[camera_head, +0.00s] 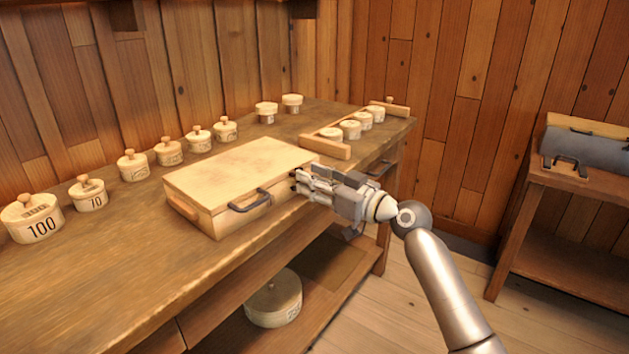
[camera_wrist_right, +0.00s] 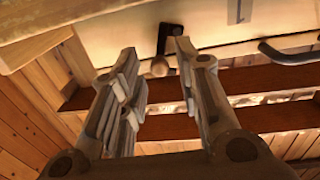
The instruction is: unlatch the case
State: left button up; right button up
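The case (camera_head: 238,168) is a pale wooden box lying flat on the workbench with its lid down. A dark handle (camera_head: 249,201) is on its front face; it also shows in the wrist view (camera_wrist_right: 288,54). My right gripper (camera_head: 303,184) is at the right end of that front face. In the wrist view its two fingers (camera_wrist_right: 156,52) stand apart with nothing held. A latch with a dark plate (camera_wrist_right: 168,36) and a small round knob (camera_wrist_right: 160,67) appears between the fingertips; contact cannot be told. The gripper hides this latch in the head view. My left gripper is not in view.
The workbench (camera_head: 120,240) carries several lidded round boxes, such as one marked 100 (camera_head: 33,218), behind and left of the case. A wooden rack (camera_head: 322,146) with round pieces is behind right. A round box (camera_head: 275,302) sits on the lower shelf. A side table (camera_head: 575,180) stands right.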

grip_shut()
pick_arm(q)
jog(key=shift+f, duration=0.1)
pick_arm(e)
jog(key=shift+w+d+m, duration=0.1)
jog(key=shift+m, duration=0.3)
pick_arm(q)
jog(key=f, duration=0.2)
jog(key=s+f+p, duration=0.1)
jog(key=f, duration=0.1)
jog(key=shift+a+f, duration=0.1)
pick_arm(e)
jog(key=m, duration=0.2)
jog(key=f+m, duration=0.1)
jog(key=m, duration=0.3)
jog(key=shift+w+d+f+m, duration=0.35)
jog(key=shift+f+m, duration=0.05)
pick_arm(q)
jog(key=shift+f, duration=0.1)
